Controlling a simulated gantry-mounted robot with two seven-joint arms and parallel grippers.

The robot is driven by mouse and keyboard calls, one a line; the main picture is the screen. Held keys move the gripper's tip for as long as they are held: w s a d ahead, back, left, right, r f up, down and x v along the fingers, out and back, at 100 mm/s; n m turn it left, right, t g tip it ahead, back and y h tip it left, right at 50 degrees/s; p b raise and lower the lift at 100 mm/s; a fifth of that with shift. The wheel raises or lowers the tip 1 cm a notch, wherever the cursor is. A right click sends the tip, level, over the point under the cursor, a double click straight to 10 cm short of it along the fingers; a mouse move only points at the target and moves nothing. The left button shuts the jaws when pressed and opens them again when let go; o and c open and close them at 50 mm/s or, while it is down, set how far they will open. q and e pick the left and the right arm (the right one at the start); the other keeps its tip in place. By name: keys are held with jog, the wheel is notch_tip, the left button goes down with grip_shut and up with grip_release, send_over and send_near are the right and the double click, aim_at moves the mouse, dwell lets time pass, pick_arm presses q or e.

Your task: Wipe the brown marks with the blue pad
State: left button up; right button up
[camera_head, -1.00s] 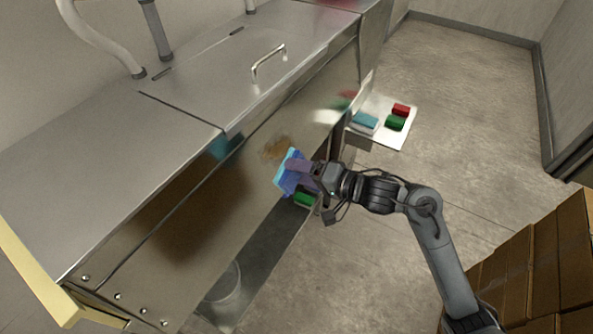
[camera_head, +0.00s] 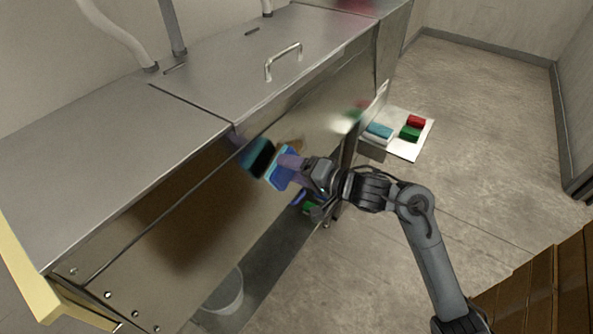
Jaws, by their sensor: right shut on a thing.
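My right gripper (camera_head: 296,166) is shut on the blue pad (camera_head: 279,171), held on edge in front of the steel side panel (camera_head: 330,110). A mirror image of the pad shows in the panel just left of it, and I cannot tell whether the pad touches the steel. A brown mark (camera_head: 292,145) shows on the panel just above the pad; its lower part is hidden by the pad and gripper. A broad brown blur lower left on the panel looks like a reflection. My left gripper is not in view.
A white side tray (camera_head: 404,148) holds a teal-topped block (camera_head: 380,131), a green block (camera_head: 410,133) and a red block (camera_head: 417,121). A pale bucket (camera_head: 222,292) stands under the machine. Brown cartons (camera_head: 545,285) stand at lower right. Floor between is clear.

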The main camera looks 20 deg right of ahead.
jog(key=shift+w+a, duration=0.15)
jog(key=shift+w, duration=0.1)
dwell(0.5)
jog(key=shift+w+a+f, duration=0.25)
jog(key=shift+w+a, duration=0.05)
jog(key=shift+w, duration=0.2)
dwell(0.3)
jog(key=shift+w+d+r+p, duration=0.2)
jog(key=shift+w+d+p, duration=0.3)
jog(key=shift+d+p, duration=0.5)
jog(key=shift+w+d+f+p, duration=0.15)
jog(key=shift+w+d+p, duration=0.3)
jog(key=shift+p, duration=0.2)
jog(key=shift+w+d+p, duration=0.4)
jog(key=shift+d+p, duration=0.2)
jog(key=shift+d, duration=0.05)
jog(key=shift+w+d+p, duration=0.55)
jog(key=shift+w+d, duration=0.05)
jog(key=shift+d, duration=0.2)
